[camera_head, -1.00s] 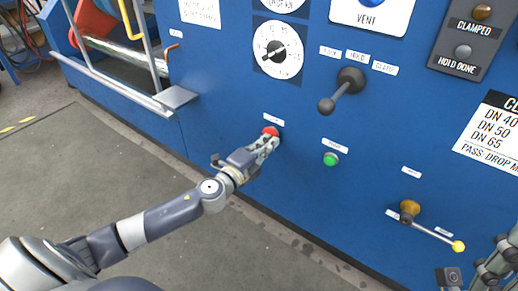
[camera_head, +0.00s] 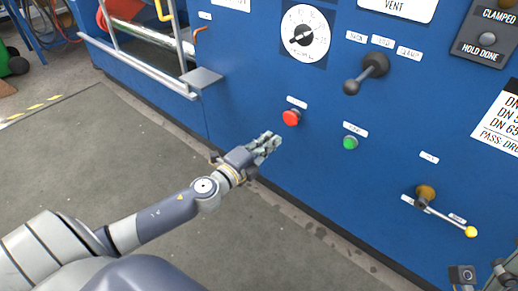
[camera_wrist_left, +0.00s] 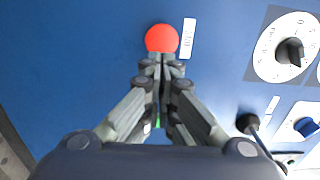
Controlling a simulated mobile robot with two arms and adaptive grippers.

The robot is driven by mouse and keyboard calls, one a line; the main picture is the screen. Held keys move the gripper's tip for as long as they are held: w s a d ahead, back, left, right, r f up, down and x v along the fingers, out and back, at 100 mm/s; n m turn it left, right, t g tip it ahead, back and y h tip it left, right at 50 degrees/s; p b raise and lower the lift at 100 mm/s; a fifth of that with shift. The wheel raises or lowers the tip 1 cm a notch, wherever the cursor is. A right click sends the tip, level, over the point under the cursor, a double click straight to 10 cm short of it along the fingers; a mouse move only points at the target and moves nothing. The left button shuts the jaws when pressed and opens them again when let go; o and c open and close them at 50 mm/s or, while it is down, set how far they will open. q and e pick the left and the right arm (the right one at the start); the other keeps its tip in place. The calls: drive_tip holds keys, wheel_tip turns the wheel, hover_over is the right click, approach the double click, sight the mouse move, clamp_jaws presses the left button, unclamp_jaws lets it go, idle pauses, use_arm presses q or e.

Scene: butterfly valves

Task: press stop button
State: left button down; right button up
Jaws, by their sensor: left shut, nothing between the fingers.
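The red stop button (camera_head: 291,118) sits on the blue panel with a small white label above it. It also shows in the left wrist view (camera_wrist_left: 161,39), just beyond my fingertips. My left gripper (camera_head: 270,139) is shut and empty, below and to the left of the button in the head view, with a gap between them. Its closed fingers also show in the left wrist view (camera_wrist_left: 162,66), pointing at the button. Part of my right gripper (camera_head: 484,274) shows at the bottom right corner, cut off by the edge, so its fingers cannot be judged.
A green button (camera_head: 350,142) is right of the red one. A black lever (camera_head: 366,72) and a yellow-tipped lever (camera_head: 445,215) stick out from the blue panel (camera_head: 240,110). A dial (camera_head: 305,33) is above. A grey ledge (camera_head: 201,77) juts out at left. The floor before the panel is clear.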

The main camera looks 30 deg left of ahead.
use_arm(q)
drive_tip(key=shift+s+a, duration=0.2)
drive_tip(key=shift+s, duration=0.85)
drive_tip(key=shift+s+a, duration=0.15)
drive_tip(key=shift+s, duration=0.9)
